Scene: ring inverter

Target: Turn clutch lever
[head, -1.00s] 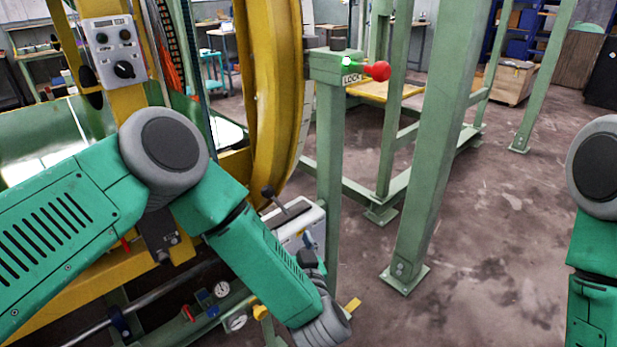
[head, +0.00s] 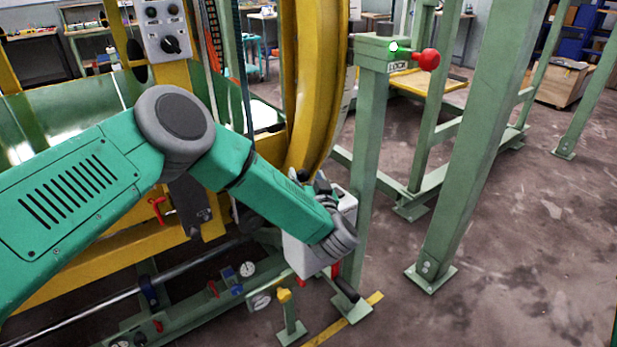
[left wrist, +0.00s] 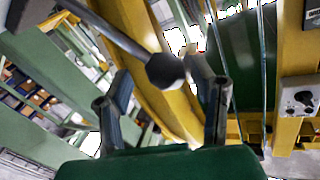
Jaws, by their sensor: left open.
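The grey box (head: 306,258) at the wheel's foot is partly hidden by my left forearm. A metal lever with a black ball knob (left wrist: 166,71) shows in the left wrist view; in the head view it is mostly hidden behind my wrist. My left gripper (left wrist: 160,88) is open, with one finger on each side of the knob in that view. I cannot tell whether the fingers touch it. In the head view only dark parts of the gripper (head: 322,184) show at the box top. My right gripper is out of view.
A green post carries a red ball handle (head: 426,59) marked LOCK. The big yellow wheel (head: 317,90) stands just behind my left arm. A control panel (head: 166,28) is at upper left. Gauges (head: 247,269) and pipes lie low. Floor (head: 500,240) is free at right.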

